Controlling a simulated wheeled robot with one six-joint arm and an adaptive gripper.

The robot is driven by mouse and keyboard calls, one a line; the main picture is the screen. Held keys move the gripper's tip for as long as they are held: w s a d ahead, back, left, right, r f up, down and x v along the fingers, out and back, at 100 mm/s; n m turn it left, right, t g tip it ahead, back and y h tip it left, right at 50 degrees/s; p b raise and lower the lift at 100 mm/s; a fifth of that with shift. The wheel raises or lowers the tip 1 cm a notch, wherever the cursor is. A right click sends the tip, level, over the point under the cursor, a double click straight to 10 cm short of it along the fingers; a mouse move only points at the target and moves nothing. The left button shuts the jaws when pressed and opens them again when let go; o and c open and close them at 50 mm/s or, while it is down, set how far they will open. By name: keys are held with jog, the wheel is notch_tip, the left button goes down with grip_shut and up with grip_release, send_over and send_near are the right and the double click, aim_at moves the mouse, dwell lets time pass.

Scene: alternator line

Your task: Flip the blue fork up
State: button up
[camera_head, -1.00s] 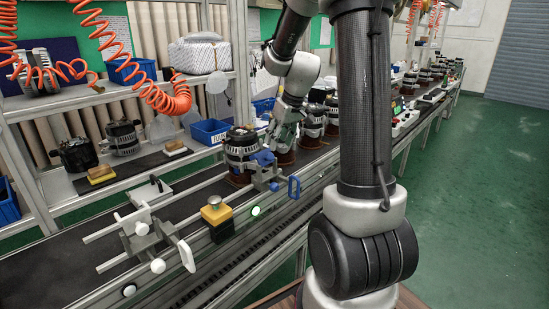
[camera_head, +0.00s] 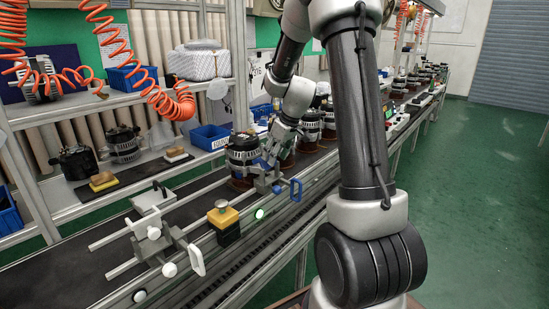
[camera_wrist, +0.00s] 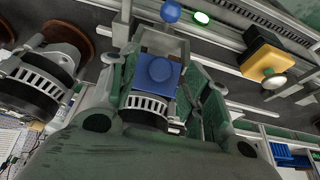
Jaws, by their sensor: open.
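The blue fork (camera_head: 263,163) sits on the conveyor rail beside an alternator (camera_head: 243,149). A blue handle (camera_head: 295,188) stands at its right on the rail's front side. In the wrist view the blue fork (camera_wrist: 157,73) is a blue block between my finger pads, with the alternator's slotted body behind it. My gripper (camera_head: 270,154) is at the fork from above and behind; it also shows in the wrist view (camera_wrist: 155,85), its fingers apart on either side of the block. I cannot tell whether a finger touches it.
A white-knobbed stop (camera_head: 155,235) is at the left of the belt. More alternators (camera_head: 310,125) stand further along the line. A shelf (camera_head: 120,91) with blue bins runs behind.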

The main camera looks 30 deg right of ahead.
jog(key=shift+x, duration=0.8)
jog(key=c, duration=1.1)
jog(key=shift+o, duration=0.2)
jog(key=shift+s+d, duration=0.1)
jog(key=shift+s+d+f+t+y, duration=0.2)
jog(key=shift+s+f+t+y, duration=0.1)
jog(key=shift+t, duration=0.55)
jog(key=shift+s+d+f+t+y, duration=0.2)
jog(key=shift+s+t+y, duration=0.15)
jog(key=shift+t, duration=0.5)
grip_shut()
jog(key=shift+s+f+t+y, duration=0.25)
jog(key=shift+f+t+y, duration=0.15)
jog(key=shift+t, duration=0.5)
jog(key=shift+s+f+t+y, duration=0.25)
jog(key=shift+f+t, duration=0.1)
jog(key=shift+t, duration=0.55)
